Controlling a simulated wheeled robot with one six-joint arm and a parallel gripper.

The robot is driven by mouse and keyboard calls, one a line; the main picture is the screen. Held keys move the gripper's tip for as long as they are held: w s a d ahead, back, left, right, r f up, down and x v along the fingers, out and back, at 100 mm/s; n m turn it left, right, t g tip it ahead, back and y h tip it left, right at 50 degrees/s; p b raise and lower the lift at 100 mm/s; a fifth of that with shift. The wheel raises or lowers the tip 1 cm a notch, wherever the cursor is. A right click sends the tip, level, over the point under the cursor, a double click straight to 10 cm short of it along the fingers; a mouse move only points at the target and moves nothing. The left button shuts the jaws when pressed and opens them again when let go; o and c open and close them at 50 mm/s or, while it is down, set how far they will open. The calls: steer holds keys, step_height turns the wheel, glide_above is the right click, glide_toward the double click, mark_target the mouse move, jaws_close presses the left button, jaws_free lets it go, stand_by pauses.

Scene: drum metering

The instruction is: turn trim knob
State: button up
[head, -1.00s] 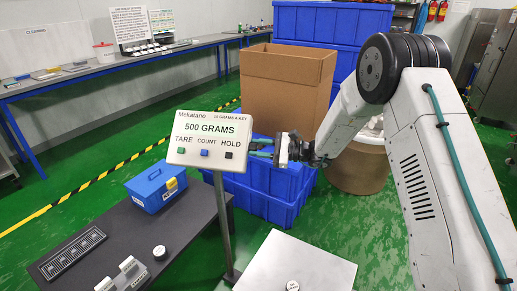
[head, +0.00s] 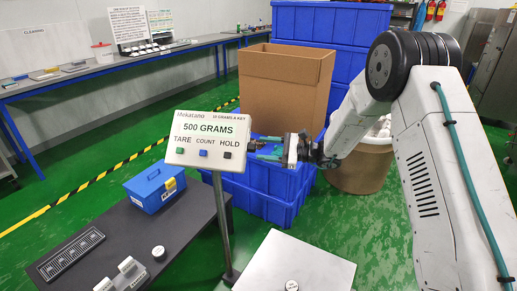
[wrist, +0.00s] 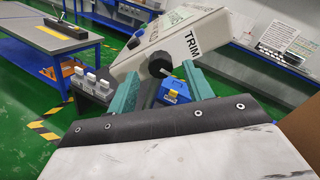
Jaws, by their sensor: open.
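The trim knob (wrist: 160,64) is a round black knob on the side of the scale display (wrist: 205,38), beside the word TRIM in the wrist view. The display (head: 210,140) stands on a post in the head view and reads 500 GRAMS; its knob side is hidden there. My gripper (wrist: 162,72) has its two teal fingers apart, one on each side of the knob in the picture. I cannot tell whether they touch it. In the head view my gripper (head: 262,151) is close to the right of the display.
A dark bench with a blue box (head: 155,188) is at the lower left. A pale scale plate (head: 295,265) lies below my gripper. A cardboard box (head: 285,88) on blue crates (head: 255,205) stands behind.

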steer(key=v, duration=0.4)
steer(key=shift+d, duration=0.3)
steer(key=s+n+g+h, duration=0.55)
steer(key=s+g, duration=0.25)
steer(key=s, duration=0.9)
steer(key=s+d+r+n+t+h, duration=0.1)
steer(key=s+d+r+n+h, duration=0.2)
steer(key=s, duration=0.6)
steer(key=s+d+r+n+t+h, duration=0.2)
steer(key=s+d+r+h, duration=0.3)
steer(key=s, duration=0.5)
steer(key=s+d+r+n+t+h, duration=0.2)
steer(key=s+d+r+n+h, duration=0.2)
steer(key=s, duration=0.5)
steer(key=shift+s+d+r, duration=0.15)
steer(key=shift+d+r, duration=0.95)
steer(key=shift+r, duration=0.6)
